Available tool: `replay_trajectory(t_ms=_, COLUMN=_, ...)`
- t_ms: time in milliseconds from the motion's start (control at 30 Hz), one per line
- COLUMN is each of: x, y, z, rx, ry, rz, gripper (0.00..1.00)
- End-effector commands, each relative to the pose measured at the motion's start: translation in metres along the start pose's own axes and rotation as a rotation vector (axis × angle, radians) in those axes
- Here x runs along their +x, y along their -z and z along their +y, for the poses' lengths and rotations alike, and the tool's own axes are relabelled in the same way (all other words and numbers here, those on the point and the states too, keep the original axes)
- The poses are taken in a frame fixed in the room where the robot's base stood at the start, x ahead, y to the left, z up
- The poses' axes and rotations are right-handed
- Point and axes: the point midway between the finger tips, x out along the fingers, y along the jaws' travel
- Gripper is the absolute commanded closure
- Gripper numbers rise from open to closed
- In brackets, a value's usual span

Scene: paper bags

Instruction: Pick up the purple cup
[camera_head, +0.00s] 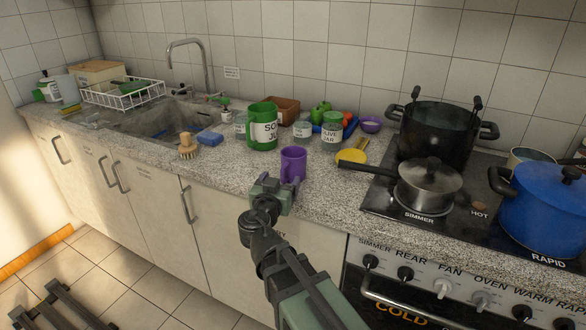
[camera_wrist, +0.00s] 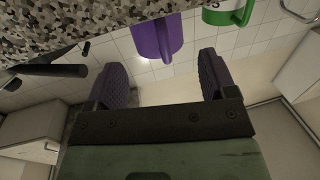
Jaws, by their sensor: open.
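The purple cup (camera_head: 293,164) stands upright on the speckled counter near its front edge, in the head view. My gripper (camera_head: 272,186) is just in front of the cup and lower left of it, at the counter's edge. In the wrist view, which is turned upside down, the cup (camera_wrist: 150,40) shows ahead of the fingers, roughly in line with the gap between them. My gripper (camera_wrist: 168,76) is open and empty there, with its two dark purple finger pads apart. The cup appears beyond the fingertips, not between them.
A green mug (camera_head: 262,130) stands close behind and left of the cup. A brush (camera_head: 188,148) and blue sponge (camera_head: 209,138) lie further left by the sink. A yellow scoop (camera_head: 352,156) and saucepan (camera_head: 428,186) are to the right. The counter (camera_head: 240,172) left of the cup is clear.

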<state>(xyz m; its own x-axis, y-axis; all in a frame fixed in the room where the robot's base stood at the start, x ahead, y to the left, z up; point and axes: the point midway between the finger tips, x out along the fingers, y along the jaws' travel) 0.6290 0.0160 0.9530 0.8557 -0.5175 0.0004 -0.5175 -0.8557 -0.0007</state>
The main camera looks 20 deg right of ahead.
Motion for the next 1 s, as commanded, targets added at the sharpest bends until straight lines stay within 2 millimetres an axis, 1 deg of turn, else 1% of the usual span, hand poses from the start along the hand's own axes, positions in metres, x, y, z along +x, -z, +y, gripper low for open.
replay_trajectory(t_ms=33, x=0.006, y=0.000, z=-0.001, rx=0.000, ry=0.000, rz=0.000, gripper=0.22)
replay_trajectory(t_ms=133, x=0.007, y=0.000, z=0.000, rx=0.000, ry=0.001, rz=0.000, gripper=0.22)
replay_trajectory(t_ms=200, x=0.012, y=-0.001, z=0.000, rx=0.000, ry=0.000, rz=0.000, gripper=0.22)
replay_trajectory(t_ms=267, x=0.021, y=-0.001, z=0.001, rx=-0.001, ry=-0.002, rz=0.000, gripper=0.22)
replay_trajectory(t_ms=400, x=0.049, y=-0.002, z=0.002, rx=-0.001, ry=-0.001, rz=-0.001, gripper=0.22)
replay_trajectory(t_ms=467, x=0.057, y=-0.001, z=0.002, rx=-0.001, ry=-0.001, rz=-0.001, gripper=0.22)
replay_trajectory(t_ms=533, x=0.059, y=-0.001, z=0.003, rx=-0.001, ry=-0.001, rz=-0.001, gripper=0.22)
replay_trajectory(t_ms=667, x=0.058, y=-0.001, z=0.003, rx=-0.001, ry=0.000, rz=-0.001, gripper=0.22)
replay_trajectory(t_ms=767, x=0.058, y=-0.001, z=0.003, rx=-0.001, ry=0.000, rz=-0.001, gripper=0.35)
replay_trajectory(t_ms=1000, x=0.058, y=-0.001, z=0.003, rx=-0.001, ry=0.000, rz=-0.001, gripper=0.71)
